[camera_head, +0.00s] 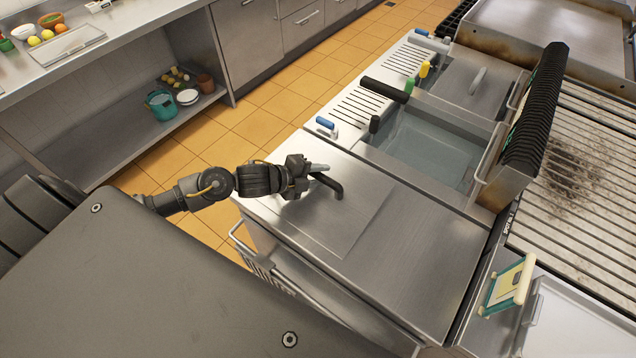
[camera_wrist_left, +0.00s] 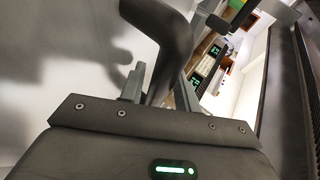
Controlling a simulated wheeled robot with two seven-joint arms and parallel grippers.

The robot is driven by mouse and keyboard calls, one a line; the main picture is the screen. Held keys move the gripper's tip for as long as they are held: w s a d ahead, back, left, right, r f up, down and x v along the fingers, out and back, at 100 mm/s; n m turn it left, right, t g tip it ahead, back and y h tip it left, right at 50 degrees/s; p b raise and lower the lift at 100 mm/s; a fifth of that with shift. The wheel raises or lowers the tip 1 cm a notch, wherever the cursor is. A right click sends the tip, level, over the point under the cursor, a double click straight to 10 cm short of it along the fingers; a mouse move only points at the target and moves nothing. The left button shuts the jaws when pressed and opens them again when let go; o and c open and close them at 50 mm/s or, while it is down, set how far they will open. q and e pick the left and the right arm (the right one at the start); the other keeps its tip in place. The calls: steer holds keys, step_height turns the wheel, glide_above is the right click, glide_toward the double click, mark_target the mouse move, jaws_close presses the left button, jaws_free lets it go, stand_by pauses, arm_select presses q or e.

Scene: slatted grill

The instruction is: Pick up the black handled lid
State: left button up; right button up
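The lid (camera_head: 372,232) is a flat steel panel on the near end of the steel counter, with a black curved handle (camera_head: 330,186) standing up at its left side. My left gripper (camera_head: 312,170) is at the handle, just above and beside it. In the left wrist view the thick black handle (camera_wrist_left: 168,45) runs between my fingers, which stand apart on either side of it. The fingers look open, and I see no firm hold. The lid looks flat in its place. My right gripper is not in view.
Behind the lid is an open fryer basin (camera_head: 425,150) with a black-handled basket piece (camera_head: 385,90). A slatted grill (camera_head: 585,170) lies to the right. A shelf counter (camera_head: 120,125) stands at the far left across the tiled floor.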

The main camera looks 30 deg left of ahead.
arm_select(q)
steer(key=shift+c, duration=0.4)
jaws_close()
steer(key=shift+r, duration=0.15)
